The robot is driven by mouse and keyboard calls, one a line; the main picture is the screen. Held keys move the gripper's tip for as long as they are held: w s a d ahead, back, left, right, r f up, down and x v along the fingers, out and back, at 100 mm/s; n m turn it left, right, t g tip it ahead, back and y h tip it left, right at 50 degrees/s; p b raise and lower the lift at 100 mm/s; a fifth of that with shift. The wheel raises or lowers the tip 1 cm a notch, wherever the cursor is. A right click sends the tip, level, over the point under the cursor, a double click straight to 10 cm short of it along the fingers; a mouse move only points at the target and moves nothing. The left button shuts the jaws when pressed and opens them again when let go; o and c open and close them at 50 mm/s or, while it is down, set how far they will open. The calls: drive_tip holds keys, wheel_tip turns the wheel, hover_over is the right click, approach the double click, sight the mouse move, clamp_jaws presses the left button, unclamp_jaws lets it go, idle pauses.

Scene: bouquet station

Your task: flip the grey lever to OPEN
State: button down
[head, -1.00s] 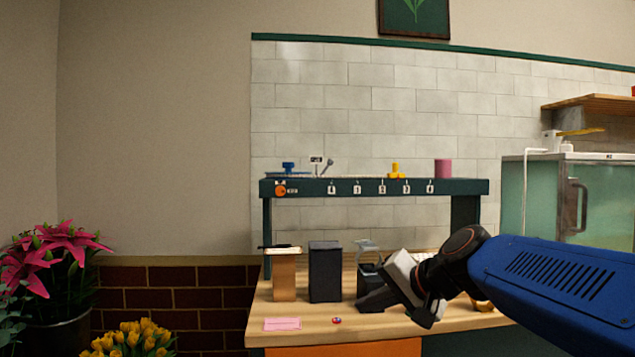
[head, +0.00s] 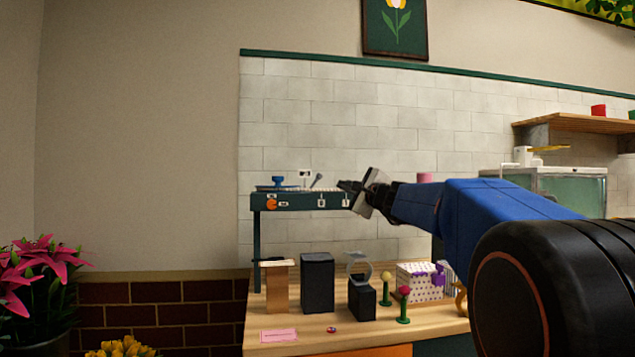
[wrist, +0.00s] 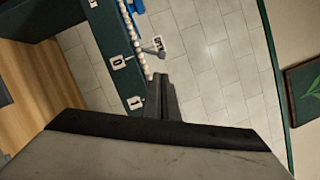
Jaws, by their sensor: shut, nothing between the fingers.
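The grey lever (head: 316,181) stands tilted up to the right on top of the dark green shelf (head: 290,201), beside a small white label plate (head: 304,174). In the wrist view the lever (wrist: 152,51) lies just beyond my fingertips, next to the plate (wrist: 158,42), whose lettering is too small to read. My gripper (head: 341,185) is shut and empty, at shelf-top height to the right of the lever. A gap shows between them in the head view. In the wrist view the closed fingers (wrist: 160,78) point towards the lever.
A blue knobbed object (head: 278,182) sits left of the lever, and an orange dial (head: 271,203) is on the shelf front. Below, the wooden bench (head: 300,328) holds a black box (head: 317,282), a stand and flower heads.

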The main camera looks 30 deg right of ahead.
drive_tip(key=shift+w+r, duration=0.1)
idle(0.3)
approach(314, 184)
drive_tip(key=w+d+r, duration=0.1)
drive_tip(key=w, duration=0.1)
drive_tip(key=w+d+r, duration=0.2)
drive_tip(key=w, duration=0.1)
drive_tip(key=shift+w+d, duration=0.25)
drive_tip(key=shift+w, duration=0.05)
drive_tip(key=shift+a+r+n, duration=0.15)
drive_tip(key=shift+r+n, duration=0.1)
drive_tip(key=shift+n, duration=0.15)
drive_tip(key=shift+w+a+r+n+g+y, duration=0.1)
drive_tip(key=shift+a+r+n+g+y, duration=0.3)
drive_tip(key=shift+n, duration=0.6)
drive_tip(key=a+n, duration=0.1)
drive_tip(key=a+r+n+g, duration=0.1)
drive_tip(key=n, duration=0.1)
drive_tip(key=shift+w+r, duration=0.2)
drive_tip(key=shift+w, duration=0.1)
drive_tip(key=shift+d, duration=0.15)
drive_tip(key=shift+s, duration=0.15)
